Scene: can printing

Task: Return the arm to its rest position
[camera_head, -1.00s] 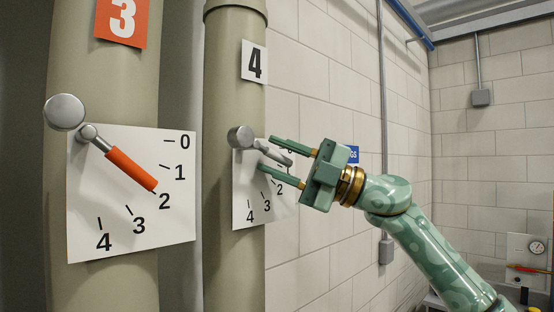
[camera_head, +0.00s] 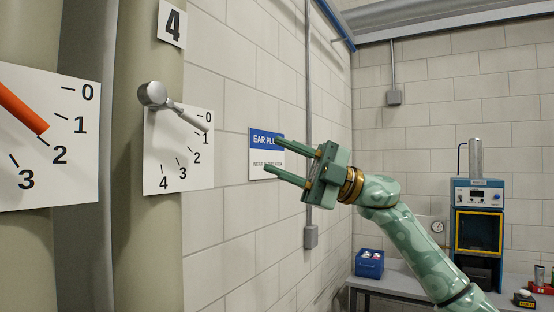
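My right gripper (camera_head: 291,165) is raised in front of the white block wall, to the right of the pipes. Its two fingers point left, spread apart, with nothing between them. A grey lever (camera_head: 187,115) on the pipe marked 4 (camera_head: 135,240) stands clear to the left of the fingertips. The lever points down and right, between 0 and 1 on its white dial plate (camera_head: 175,150). An orange lever (camera_head: 22,108) at the left edge points near 2 on its dial plate (camera_head: 70,110). My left gripper is not in view.
A blue and white ear plug sign (camera_head: 262,140) is on the wall behind the fingers. At the lower right, a bench (camera_head: 392,283) holds a blue bin (camera_head: 369,264) and a blue machine (camera_head: 479,195). The space around the gripper looks free.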

